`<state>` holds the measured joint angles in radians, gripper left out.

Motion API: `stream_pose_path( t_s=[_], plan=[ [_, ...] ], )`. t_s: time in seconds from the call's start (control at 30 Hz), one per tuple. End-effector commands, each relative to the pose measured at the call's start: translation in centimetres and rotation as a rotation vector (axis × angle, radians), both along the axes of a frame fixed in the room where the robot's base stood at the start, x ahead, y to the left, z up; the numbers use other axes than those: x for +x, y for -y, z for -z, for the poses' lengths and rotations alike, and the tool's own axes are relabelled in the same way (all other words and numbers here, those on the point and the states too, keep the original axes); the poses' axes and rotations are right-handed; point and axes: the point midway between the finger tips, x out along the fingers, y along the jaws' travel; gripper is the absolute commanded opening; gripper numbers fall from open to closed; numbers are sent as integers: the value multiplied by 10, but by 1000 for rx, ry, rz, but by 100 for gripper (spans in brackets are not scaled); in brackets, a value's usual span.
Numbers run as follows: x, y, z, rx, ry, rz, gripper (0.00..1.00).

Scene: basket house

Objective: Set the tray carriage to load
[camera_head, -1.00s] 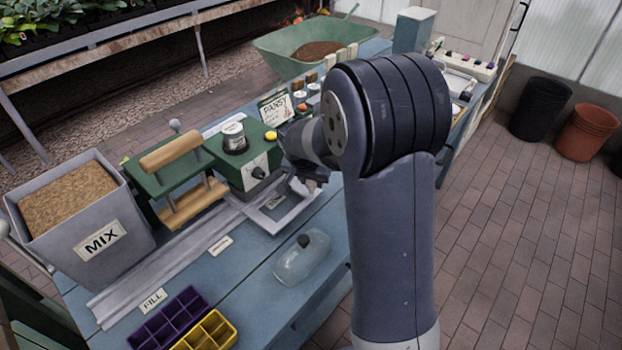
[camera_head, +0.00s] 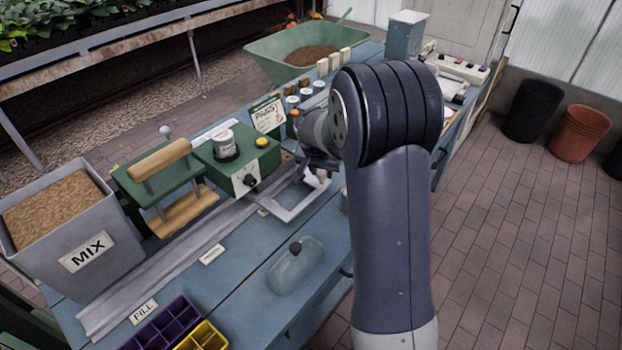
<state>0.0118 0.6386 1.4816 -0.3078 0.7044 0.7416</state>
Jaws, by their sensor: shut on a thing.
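The tray carriage (camera_head: 281,214) is a light grey open frame on the grey rail (camera_head: 165,270) along the bench, at the end away from the "FILL" label (camera_head: 143,312). It is empty. My gripper (camera_head: 318,181) is at the right end of the frame, shut on a pale upright part that looks like the carriage's handle. My arm and wrist hide part of the fingers and the far end of the rail. Two small labels, one in the middle (camera_head: 212,254) and one by the carriage (camera_head: 262,211), are too small to read.
A clear dome (camera_head: 297,266), a purple tray (camera_head: 160,327) and a yellow tray (camera_head: 203,340) are in front.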

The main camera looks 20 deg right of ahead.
Motion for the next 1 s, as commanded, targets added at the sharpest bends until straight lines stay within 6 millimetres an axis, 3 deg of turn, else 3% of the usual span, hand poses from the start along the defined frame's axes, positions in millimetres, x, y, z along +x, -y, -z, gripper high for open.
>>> stream_pose_path(
  t_s=[0.3, 0.5, 0.7, 1.0],
  plan=[
    [42, 59, -2, 0, 3, 4, 0],
    [63, 87, -1, 0, 3, 4, 0],
    [74, 102, -1, -1, 2, 1, 0],
    [78, 107, -2, -1, 5, 1, 0]
  ],
)
